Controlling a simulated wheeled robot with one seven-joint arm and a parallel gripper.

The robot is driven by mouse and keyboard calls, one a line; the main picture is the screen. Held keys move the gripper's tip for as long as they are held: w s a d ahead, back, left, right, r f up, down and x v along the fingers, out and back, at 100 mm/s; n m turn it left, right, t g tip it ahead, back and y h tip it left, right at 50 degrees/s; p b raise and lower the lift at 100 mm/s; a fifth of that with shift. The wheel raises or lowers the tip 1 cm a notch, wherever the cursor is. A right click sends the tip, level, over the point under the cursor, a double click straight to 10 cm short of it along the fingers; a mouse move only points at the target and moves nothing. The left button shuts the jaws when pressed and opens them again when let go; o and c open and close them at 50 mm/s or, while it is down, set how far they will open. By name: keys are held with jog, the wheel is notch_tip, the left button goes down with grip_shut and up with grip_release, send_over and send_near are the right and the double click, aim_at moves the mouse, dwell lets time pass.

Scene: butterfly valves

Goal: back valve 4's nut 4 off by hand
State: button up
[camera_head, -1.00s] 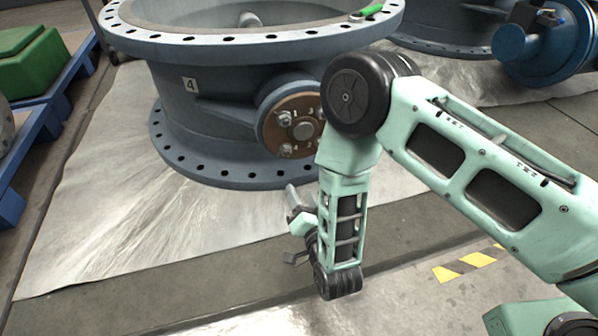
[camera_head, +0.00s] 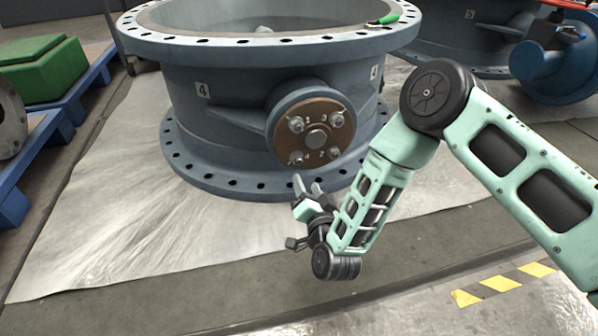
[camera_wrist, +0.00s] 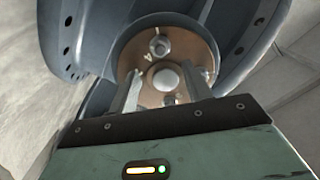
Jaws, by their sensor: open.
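Valve 4 (camera_head: 215,120) is a large blue-grey ring body with a "4" plate. Its side boss carries a round brown plate (camera_head: 317,146) with a central hub and several nuts on studs. The lower-left nut (camera_head: 296,158), beside what looks like a "4", is clear of my gripper. In the wrist view a nut (camera_wrist: 160,46) with a mark like a "4" shows at the top of the plate, beyond the fingers. My gripper (camera_head: 308,186) is open and empty, below and in front of the plate, fingers pointing up toward it. Its fingers (camera_wrist: 164,88) frame the hub in the wrist view.
The valve's lower flange (camera_head: 215,178) juts out behind my gripper. A green-handled tool (camera_head: 383,20) lies on the top rim. Another valve with a blue actuator (camera_head: 548,65) stands at the right. A green box (camera_head: 45,68) sits on a blue pallet at left. The floor sheet in front is clear.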

aim_at(297, 161)
jog(key=b+x, duration=0.3)
jog(key=x, duration=0.4)
jog(key=shift+w+a+f+b, duration=0.1)
jog(key=shift+w+f+b, duration=0.1)
jog(key=shift+w+b, duration=0.15)
jog(key=shift+w+a+r, duration=0.15)
jog(key=shift+w+a, duration=0.05)
jog(key=shift+w, duration=0.45)
jog(key=c, duration=1)
